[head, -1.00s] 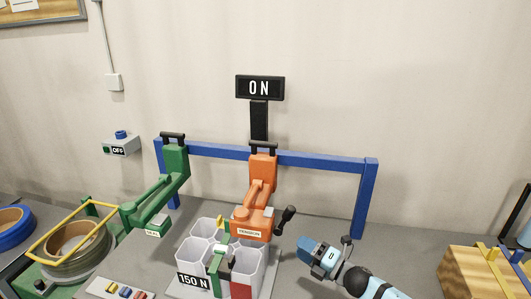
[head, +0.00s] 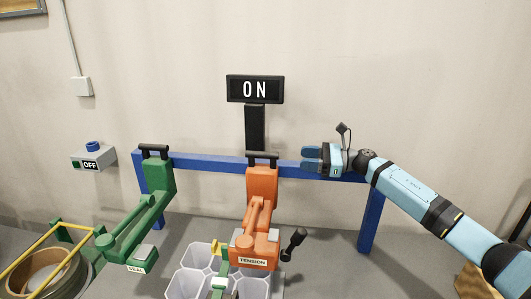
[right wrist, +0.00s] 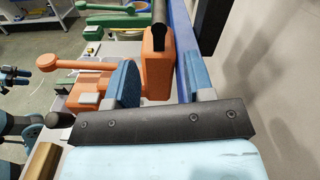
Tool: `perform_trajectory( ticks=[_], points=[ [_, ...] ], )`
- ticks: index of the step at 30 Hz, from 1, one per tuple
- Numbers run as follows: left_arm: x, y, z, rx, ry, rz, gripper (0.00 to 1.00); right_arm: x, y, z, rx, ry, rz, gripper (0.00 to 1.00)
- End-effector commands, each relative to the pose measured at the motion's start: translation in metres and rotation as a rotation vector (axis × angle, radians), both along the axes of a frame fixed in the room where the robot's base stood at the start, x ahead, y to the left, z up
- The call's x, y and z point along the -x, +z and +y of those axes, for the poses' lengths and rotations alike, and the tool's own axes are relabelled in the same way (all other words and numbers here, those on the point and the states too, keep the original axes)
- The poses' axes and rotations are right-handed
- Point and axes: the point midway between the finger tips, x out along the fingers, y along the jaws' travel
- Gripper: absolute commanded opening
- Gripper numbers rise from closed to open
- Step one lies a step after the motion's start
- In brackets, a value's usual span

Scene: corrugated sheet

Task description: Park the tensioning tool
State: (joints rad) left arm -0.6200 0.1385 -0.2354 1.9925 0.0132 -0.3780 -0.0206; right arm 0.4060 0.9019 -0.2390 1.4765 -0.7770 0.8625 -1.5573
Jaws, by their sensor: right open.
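The orange tensioning tool (head: 262,185), labelled TENSION, hangs upright at the blue rail (head: 215,162), with a black grip bar (head: 262,155) on top and a black crank (head: 294,241) at its right. My right gripper (head: 310,160) is open at rail height, right of the tool, its fingers pointing left towards it with a gap between. In the right wrist view my two blue finger pads (right wrist: 161,80) are apart and empty, with the orange tool (right wrist: 158,55) beyond them. Blue and black parts at that view's left edge look like my left gripper (right wrist: 15,73); its jaws are unclear.
The green SEAL tool (head: 150,205) stands at the rail's left. Pale cells (head: 185,283) stand below the orange tool. The rail's right post (head: 371,222) is below my right arm.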

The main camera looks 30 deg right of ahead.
Motion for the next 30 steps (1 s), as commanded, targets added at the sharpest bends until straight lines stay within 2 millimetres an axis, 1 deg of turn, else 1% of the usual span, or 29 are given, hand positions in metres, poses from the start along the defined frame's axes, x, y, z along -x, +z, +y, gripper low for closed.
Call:
perform_trajectory(
  ticks=[1,9,15,21,29,30],
  points=[
    [0.002,0.005,0.0,-0.001,-0.001,0.005,0.48,-0.006,0.005,0.01,-0.002,0.003,-0.003,0.48],
    [-0.001,0.024,0.0,-0.001,-0.001,-0.001,0.48,-0.042,0.005,0.056,-0.005,0.001,-0.001,0.48],
    [-0.005,0.038,0.0,0.0,-0.001,-0.012,0.48,-0.061,0.003,0.082,-0.004,0.001,0.0,0.48],
    [-0.005,0.041,0.0,0.0,0.0,-0.013,0.48,-0.069,0.001,0.093,-0.001,0.0,0.0,0.48],
    [-0.004,0.038,0.001,-0.002,0.0,-0.008,0.48,-0.07,0.0,0.094,-0.001,0.0,0.0,0.48],
    [-0.004,0.038,0.001,-0.002,0.0,-0.007,0.48,-0.07,0.0,0.094,-0.001,0.0,0.0,0.46]
  ],
)
